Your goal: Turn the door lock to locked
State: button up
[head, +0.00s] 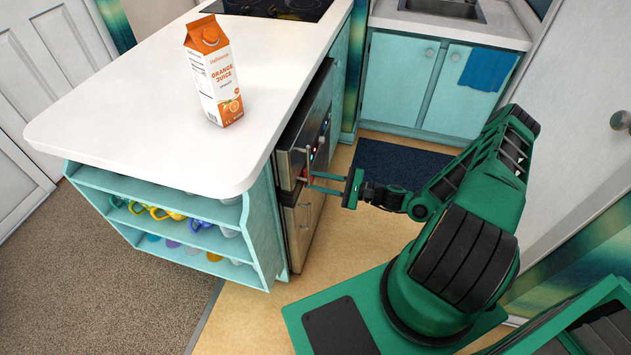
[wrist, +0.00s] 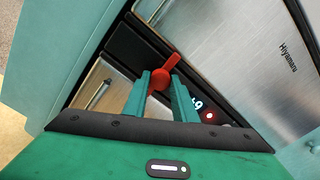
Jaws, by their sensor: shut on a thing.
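The door lock is a red knob with a short lever (wrist: 161,78) on a dark strip of the steel appliance (wrist: 245,50), which is set into the island's side. In the wrist view the lever points up and to the right. My gripper (wrist: 161,90) has its two green fingers on either side of the red knob and is shut on it. In the head view my gripper (head: 314,181) reaches left to the appliance front (head: 296,165). The lock itself is mostly hidden there by distance and the fingers.
A lit display with a red dot (wrist: 209,116) is right of the fingers. A steel panel handle (wrist: 97,95) is at the left. An orange juice carton (head: 214,72) stands on the white counter (head: 120,100). A dark mat (head: 395,165) lies on the floor behind my arm.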

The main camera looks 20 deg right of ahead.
jog(key=shift+w+d+f, duration=0.1)
jog(key=shift+d+f, duration=0.05)
jog(key=shift+d, duration=0.1)
jog(key=o, duration=0.8)
jog(key=shift+o, duration=1.2)
jog(key=shift+a, duration=0.15)
jog(key=v, duration=1.1)
jog(key=shift+a, duration=0.1)
